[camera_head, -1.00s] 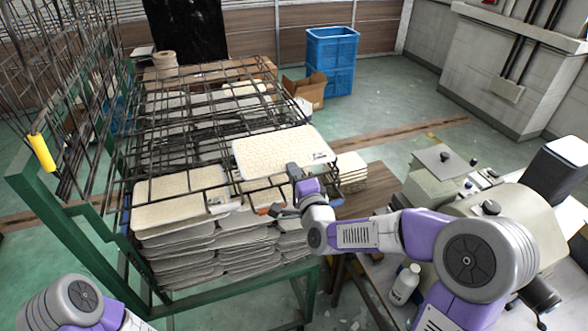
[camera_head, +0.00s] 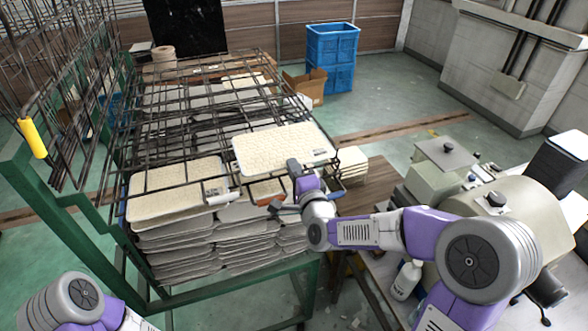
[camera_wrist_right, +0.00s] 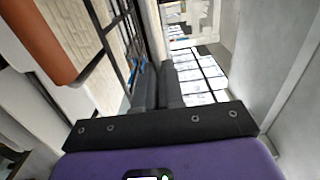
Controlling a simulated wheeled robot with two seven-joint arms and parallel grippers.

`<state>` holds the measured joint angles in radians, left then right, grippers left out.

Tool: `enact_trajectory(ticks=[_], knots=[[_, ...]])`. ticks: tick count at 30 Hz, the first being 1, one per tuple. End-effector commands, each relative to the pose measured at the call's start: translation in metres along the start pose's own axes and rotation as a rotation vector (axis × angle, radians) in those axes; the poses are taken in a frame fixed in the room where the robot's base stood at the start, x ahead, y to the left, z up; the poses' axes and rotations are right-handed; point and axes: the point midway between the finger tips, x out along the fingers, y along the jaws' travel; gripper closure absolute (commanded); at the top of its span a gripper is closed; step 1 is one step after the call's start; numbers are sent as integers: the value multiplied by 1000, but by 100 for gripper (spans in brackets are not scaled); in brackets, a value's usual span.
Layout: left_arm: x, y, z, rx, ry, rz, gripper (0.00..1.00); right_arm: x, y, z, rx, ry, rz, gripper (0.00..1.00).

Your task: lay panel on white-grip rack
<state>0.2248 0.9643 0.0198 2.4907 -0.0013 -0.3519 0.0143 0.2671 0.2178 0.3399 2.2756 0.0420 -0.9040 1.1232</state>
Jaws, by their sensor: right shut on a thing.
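A cream panel (camera_head: 275,145) with a small dark mark near its right end lies flat above the wire rack work, at the right of the cart. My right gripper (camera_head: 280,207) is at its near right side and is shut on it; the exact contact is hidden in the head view. In the wrist view the dark fingers (camera_wrist_right: 158,85) are close together. The white grip (camera_head: 215,191) of a dark wire rack is left of the gripper, beside another cream panel (camera_head: 175,190). My left gripper is out of view.
A green cart (camera_head: 235,288) carries stacked panels and wire racks. Upright wire racks and a yellow grip (camera_head: 33,138) stand at the left. An orange cylinder (camera_wrist_right: 38,38) is close in the wrist view. A grey machine (camera_head: 500,225) and white bottle (camera_head: 405,280) are at the right.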

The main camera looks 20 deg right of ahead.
Motion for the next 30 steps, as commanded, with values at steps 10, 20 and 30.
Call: enact_trajectory(ticks=[10, 20, 30], knots=[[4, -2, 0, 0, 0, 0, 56, 0, 2, 0, 0, 0, -2, 100], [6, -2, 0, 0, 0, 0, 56, 0, 4, 0, 0, 0, -2, 100], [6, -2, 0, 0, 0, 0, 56, 0, 4, 0, 0, 0, -2, 81]])
